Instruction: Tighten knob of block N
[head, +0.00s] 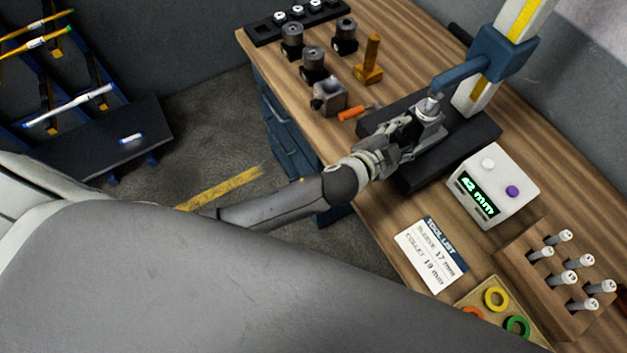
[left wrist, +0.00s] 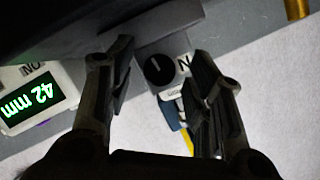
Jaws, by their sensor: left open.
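Block N (head: 431,112) is a grey block standing on a dark base plate (head: 470,138) on the bench. In the left wrist view its dark round knob (left wrist: 159,71) shows with a pale line on its face, beside a white "N" label (left wrist: 184,65). My left gripper (head: 411,132) is at the block; in the left wrist view its fingers (left wrist: 163,62) are open, one on each side of the knob, with gaps showing. In the head view the gripper hides the knob. My right gripper is not in view.
A blue arm on a post (head: 487,65) stands over the block. A readout box (head: 503,172) shows 42 mm. A tool list (head: 431,252) and pin rack (head: 535,292) are nearer.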

